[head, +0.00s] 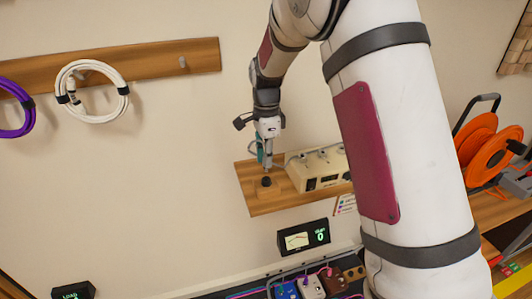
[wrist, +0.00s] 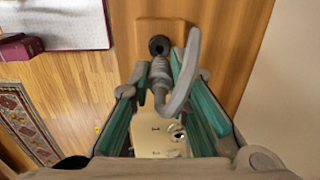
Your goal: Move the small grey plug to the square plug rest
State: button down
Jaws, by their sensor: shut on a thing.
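My gripper (head: 265,163) is shut on the small grey plug (wrist: 160,72), which sits between the teal-lined fingertips in the wrist view. A grey curved piece (wrist: 187,75), which looks like its cable, bends beside it. A square wooden block with a black round top piece, seemingly the plug rest (head: 269,190), stands on the wall shelf, just below my fingertips in the head view. Its black piece (wrist: 158,45) shows just beyond the plug in the wrist view. I cannot tell whether the plug touches it. The plug is too small to make out in the head view.
A beige box (head: 312,172) with knobs stands on the wooden shelf (head: 262,208), right of the block. A small meter display (head: 303,237) is below the shelf. Coiled cables (head: 92,92) hang from a rail at upper left. Orange reels (head: 482,140) stand at far right.

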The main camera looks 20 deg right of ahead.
jog(key=shift+f, duration=2.05)
jog(key=shift+f, duration=0.1)
jog(key=c, duration=1.4)
grip_release()
jog(key=shift+c, duration=0.2)
notch_tip(320, 180, up, 11)
jog(key=shift+r, duration=0.5)
